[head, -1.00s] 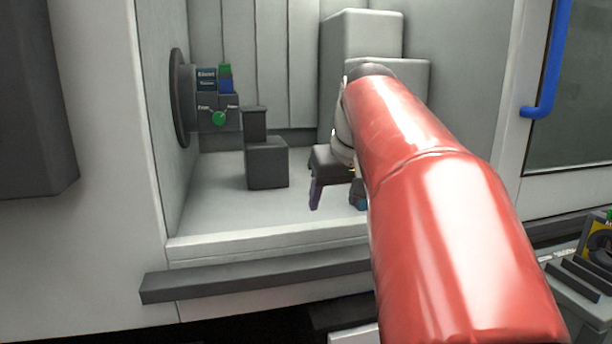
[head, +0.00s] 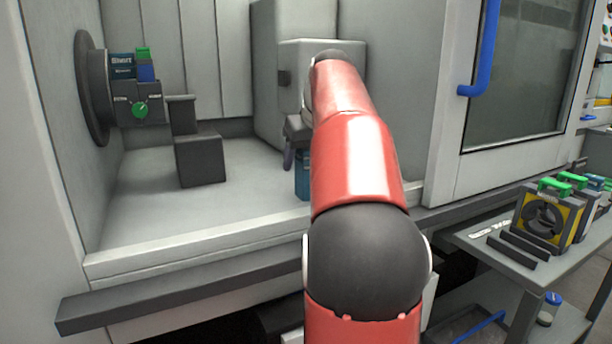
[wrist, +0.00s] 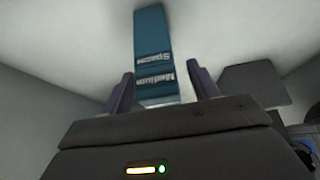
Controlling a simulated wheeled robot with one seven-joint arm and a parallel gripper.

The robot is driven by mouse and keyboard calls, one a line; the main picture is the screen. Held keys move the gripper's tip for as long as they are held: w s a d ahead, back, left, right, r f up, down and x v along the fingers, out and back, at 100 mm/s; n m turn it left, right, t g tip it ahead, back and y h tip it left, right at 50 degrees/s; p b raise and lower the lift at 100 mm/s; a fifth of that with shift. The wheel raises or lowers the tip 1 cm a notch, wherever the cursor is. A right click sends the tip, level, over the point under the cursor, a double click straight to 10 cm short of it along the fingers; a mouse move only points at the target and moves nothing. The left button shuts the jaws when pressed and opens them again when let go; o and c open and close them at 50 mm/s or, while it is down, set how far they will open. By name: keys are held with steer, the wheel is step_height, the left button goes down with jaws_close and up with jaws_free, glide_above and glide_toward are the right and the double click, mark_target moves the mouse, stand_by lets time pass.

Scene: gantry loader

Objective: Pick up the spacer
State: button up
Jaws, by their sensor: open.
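A tall teal block lettered "Medium Spacer" (wrist: 152,55) stands inside the machine bay. In the wrist view it lies between the two purple fingers of my gripper (wrist: 163,74), with a gap showing on its right and a narrower one on its left. The fingers are open and not closed on it. In the head view the spacer (head: 302,178) shows as a blue strip beside my gripper (head: 289,156), partly hidden by my red arm. A second block, lettered "Short" (head: 122,66), sits at the round chuck on the left wall.
A dark grey stepped block (head: 201,160) stands on the bay floor to the left. A pale housing (head: 325,60) rises behind my arm. The bay's front ledge (head: 170,290) runs below. A glass door with a blue handle (head: 485,55) and a side table (head: 470,240) are at the right.

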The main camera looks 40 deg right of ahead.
steer(key=shift+w+f, duration=0.15)
steer(key=shift+f, duration=0.15)
steer(key=shift+c, duration=0.4)
steer(key=c, duration=1.2)
steer(key=shift+r, duration=0.1)
